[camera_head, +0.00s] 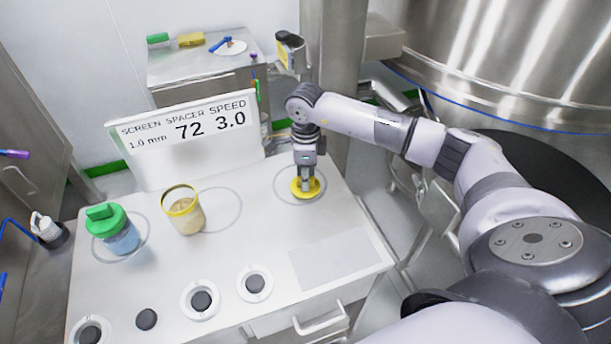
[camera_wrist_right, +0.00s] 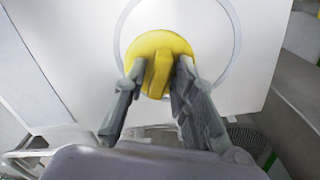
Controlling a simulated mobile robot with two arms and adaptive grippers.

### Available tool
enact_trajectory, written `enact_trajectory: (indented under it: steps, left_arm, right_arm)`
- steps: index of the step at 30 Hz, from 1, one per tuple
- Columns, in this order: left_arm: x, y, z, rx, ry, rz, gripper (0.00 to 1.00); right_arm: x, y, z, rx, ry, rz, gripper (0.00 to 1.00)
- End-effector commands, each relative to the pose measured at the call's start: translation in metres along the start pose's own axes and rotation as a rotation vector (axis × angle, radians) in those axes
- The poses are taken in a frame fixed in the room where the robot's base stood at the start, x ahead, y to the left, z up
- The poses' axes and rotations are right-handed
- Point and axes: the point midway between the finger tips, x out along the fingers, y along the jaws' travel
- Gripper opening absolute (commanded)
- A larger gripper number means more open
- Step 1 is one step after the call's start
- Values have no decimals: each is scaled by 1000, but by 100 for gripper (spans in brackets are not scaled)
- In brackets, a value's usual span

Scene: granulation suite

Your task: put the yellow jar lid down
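The yellow jar lid (camera_head: 306,191) is a round disc with a raised grip bar. It is at or just above the white table top, inside the right-hand outlined circle; I cannot tell if it touches. My right gripper (camera_head: 306,180) points down over it. An open jar with a yellow rim (camera_head: 186,212) and beige contents stands left of the lid. My left gripper is not in view.
A green-lidded jar (camera_head: 119,238) with blue contents stands at the left. A white sign (camera_head: 190,138) stands along the back edge. Several dark round pieces, some in white rings (camera_head: 200,300), line the front. A grey rectangle (camera_head: 330,258) at the front right is bare.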

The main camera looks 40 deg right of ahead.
Motion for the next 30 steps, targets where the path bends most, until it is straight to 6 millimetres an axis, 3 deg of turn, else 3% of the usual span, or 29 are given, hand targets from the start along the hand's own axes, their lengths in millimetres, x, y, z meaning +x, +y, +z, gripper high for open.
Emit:
enact_trajectory:
  steps: [14,30]
  left_arm:
    - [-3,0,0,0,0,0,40]
    - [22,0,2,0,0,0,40]
  right_arm:
    - [-7,0,0,0,-1,-1,33]
    - [-108,-1,0,1,-3,-2,33]
